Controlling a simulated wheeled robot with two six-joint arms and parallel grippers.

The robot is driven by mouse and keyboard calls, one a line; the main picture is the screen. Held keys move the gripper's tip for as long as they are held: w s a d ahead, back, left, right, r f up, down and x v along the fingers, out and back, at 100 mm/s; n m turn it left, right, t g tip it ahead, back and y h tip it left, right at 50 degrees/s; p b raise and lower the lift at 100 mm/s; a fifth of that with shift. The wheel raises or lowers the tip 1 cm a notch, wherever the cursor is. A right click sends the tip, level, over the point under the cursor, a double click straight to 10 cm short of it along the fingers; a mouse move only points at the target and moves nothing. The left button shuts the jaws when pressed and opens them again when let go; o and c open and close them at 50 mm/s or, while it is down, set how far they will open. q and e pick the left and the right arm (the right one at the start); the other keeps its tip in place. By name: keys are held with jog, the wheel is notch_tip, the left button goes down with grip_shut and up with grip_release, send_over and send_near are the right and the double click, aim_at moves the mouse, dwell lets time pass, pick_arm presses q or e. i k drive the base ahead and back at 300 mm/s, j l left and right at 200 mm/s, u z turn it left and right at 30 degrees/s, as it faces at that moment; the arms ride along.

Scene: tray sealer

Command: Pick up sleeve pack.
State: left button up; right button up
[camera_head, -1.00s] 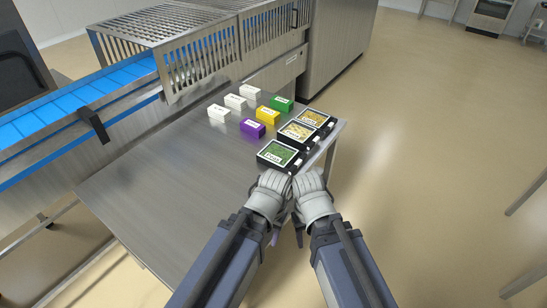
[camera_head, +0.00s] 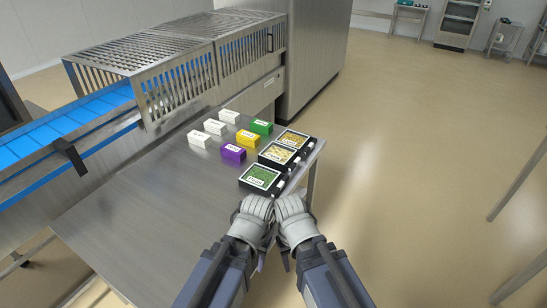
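Small box-shaped packs stand on the steel table (camera_head: 125,225): a purple pack (camera_head: 233,153), a yellow pack (camera_head: 247,138), a green pack (camera_head: 261,127) and white packs (camera_head: 214,127), (camera_head: 229,117), (camera_head: 199,139). I cannot tell which is the sleeve pack. My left gripper (camera_head: 256,207) and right gripper (camera_head: 291,206) are side by side at the table's right edge, just in front of the nearest black tray. Their fingertips are too small and covered to show whether they are open. No pack is seen in either.
Three black trays with printed tops, a green one (camera_head: 260,177) and yellow ones (camera_head: 277,154), (camera_head: 292,139), line the table's right edge. A blue conveyor (camera_head: 65,125) with a slatted metal guard (camera_head: 180,85) runs along the left. The table's near left part is clear.

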aim_at(262, 126)
jog(key=i+l+u, duration=0.5)
jog(key=i+l, duration=0.15)
jog(key=l, duration=0.15)
